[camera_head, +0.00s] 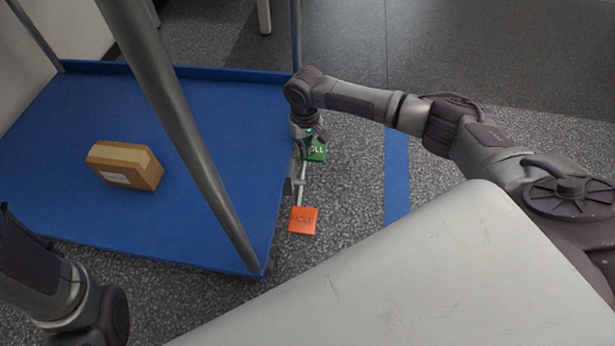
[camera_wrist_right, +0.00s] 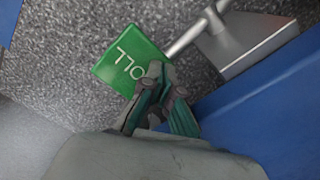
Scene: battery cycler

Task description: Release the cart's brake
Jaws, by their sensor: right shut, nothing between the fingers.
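The cart (camera_head: 190,225) has a blue deck and grey posts. At its right side is the brake, a grey bar (camera_head: 301,183) with an orange pedal (camera_head: 303,220) at the near end and a green pedal (camera_head: 318,151) at the far end. The green pedal, with pale letters reading "OLL" in part, also shows in the right wrist view (camera_wrist_right: 122,62). My right gripper (camera_head: 306,148) is shut and empty, with its fingertips (camera_wrist_right: 158,75) over the edge of the green pedal. I cannot tell whether they touch it. My left arm shows at the lower left, its gripper out of frame.
A brown cardboard box (camera_head: 125,165) lies on the cart's deck. A thick grey post (camera_head: 185,120) crosses the head view in front of the deck. A blue floor stripe (camera_head: 396,175) runs right of the cart on speckled grey floor.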

